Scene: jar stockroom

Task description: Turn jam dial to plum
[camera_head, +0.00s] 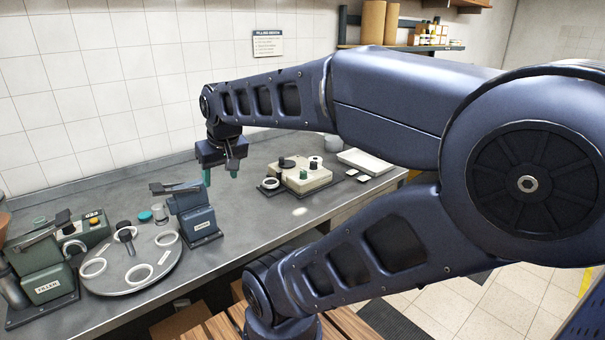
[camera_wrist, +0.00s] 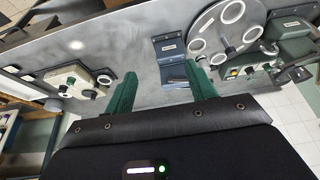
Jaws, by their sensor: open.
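A beige control box (camera_head: 303,175) with dark round knobs stands on the grey counter, right of my gripper; it may carry the jam dial, but its markings are too small to read. It also shows at the left of the wrist view (camera_wrist: 68,76), beside the left finger. My gripper (camera_head: 220,174) points down above the counter, open with nothing between its green fingers. In the wrist view my gripper (camera_wrist: 160,80) has its fingers wide apart and clear of the box. I cannot tell which setting any knob points to.
A blue-grey press (camera_head: 196,215) stands below and left of my gripper. A round turntable (camera_head: 140,283) with white rings and a green machine (camera_head: 47,283) stand farther left. A white tray (camera_head: 365,162) lies right of the box. Bare counter (camera_head: 270,222) lies in front of it.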

